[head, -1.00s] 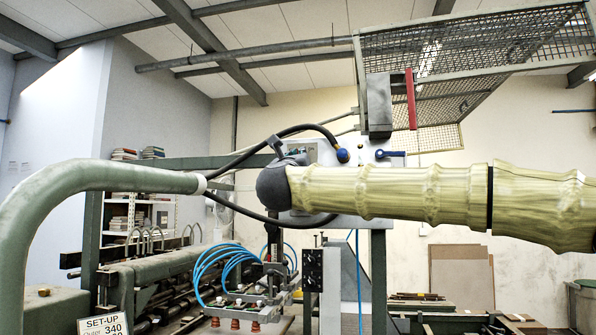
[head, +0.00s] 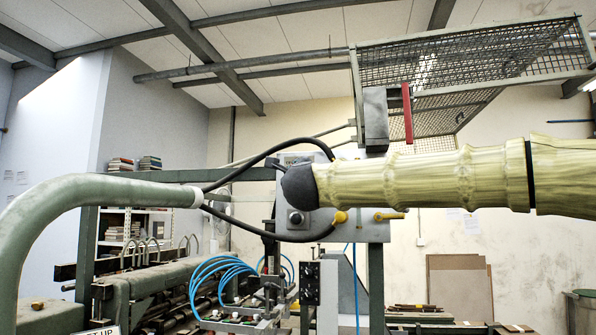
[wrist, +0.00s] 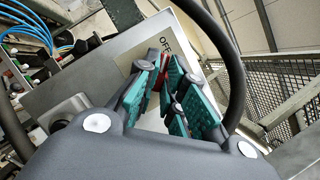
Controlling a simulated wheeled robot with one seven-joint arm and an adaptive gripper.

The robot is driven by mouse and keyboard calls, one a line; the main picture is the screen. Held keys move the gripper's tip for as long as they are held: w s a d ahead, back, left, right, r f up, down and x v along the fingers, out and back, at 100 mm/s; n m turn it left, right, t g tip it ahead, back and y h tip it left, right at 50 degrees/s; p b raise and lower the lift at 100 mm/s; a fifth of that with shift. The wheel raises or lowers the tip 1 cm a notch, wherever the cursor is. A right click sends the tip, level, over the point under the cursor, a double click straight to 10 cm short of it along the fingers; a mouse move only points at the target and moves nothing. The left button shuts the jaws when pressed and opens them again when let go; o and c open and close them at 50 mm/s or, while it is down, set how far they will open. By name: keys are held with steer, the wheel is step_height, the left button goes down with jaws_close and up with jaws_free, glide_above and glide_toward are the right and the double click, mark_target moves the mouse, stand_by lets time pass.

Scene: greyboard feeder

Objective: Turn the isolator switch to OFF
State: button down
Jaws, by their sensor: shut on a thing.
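The isolator switch's red handle (wrist: 164,73) shows between my fingers in the wrist view, mostly covered by them. My gripper (wrist: 160,80) is shut on it, its green-padded fingers close together. A light plate beside the handle carries the word OFF (wrist: 165,46). The handle's exact angle is hard to tell. In the head view, the grey control panel (head: 370,232) stands behind my arm; my fingers and the switch are hidden there.
A black knob (head: 296,218) and two yellow-handled valves, one a lever (head: 390,216), show on the panel. A black hose (wrist: 232,75) curves close beside my gripper. A mesh guard (head: 470,60) hangs above; a green pipe (head: 80,195) crosses the left foreground.

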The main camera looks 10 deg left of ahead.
stand_by(0.4)
steer(key=c, duration=1.5)
jaws_free()
steer(key=v, duration=1.2)
